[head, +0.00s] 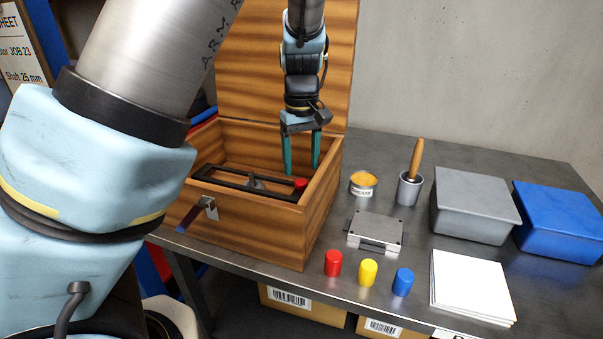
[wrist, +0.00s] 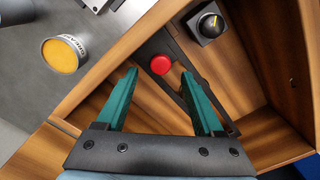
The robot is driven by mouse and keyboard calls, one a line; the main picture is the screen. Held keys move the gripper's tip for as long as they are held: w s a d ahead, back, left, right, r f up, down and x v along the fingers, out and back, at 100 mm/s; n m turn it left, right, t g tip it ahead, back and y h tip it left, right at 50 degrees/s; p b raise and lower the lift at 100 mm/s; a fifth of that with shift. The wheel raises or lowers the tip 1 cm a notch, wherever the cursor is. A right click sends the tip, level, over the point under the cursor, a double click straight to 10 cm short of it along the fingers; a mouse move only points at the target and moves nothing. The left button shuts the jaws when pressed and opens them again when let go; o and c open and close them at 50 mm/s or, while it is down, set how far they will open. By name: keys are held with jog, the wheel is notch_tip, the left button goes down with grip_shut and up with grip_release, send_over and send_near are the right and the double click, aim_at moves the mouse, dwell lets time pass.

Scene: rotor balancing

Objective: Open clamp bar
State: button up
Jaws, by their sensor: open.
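The black clamp bar (head: 236,187) lies across the inside of the open wooden box (head: 262,235), with a red knob (head: 300,183) at its right end. In the wrist view the red knob (wrist: 160,64) shows just beyond and between my fingertips, and the dark bar (wrist: 158,42) runs beside it. My gripper (head: 302,168) points down into the box from above with green fingers apart and nothing between them. In the head view its tips are just above the knob. Whether the fingers touch the bar cannot be told. The bar looks flat across the box.
The box lid (head: 240,60) stands open behind my gripper, and the box walls surround it closely. A grease tin (head: 363,184), a cup with a brush (head: 409,188), a metal block (head: 376,230) and coloured caps (head: 368,272) stand to the right. Grey (head: 470,205) and blue (head: 560,220) bins lie further right.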

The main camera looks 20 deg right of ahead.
aim_at(301, 181)
jog(key=shift+f, duration=2.1)
grip_shut()
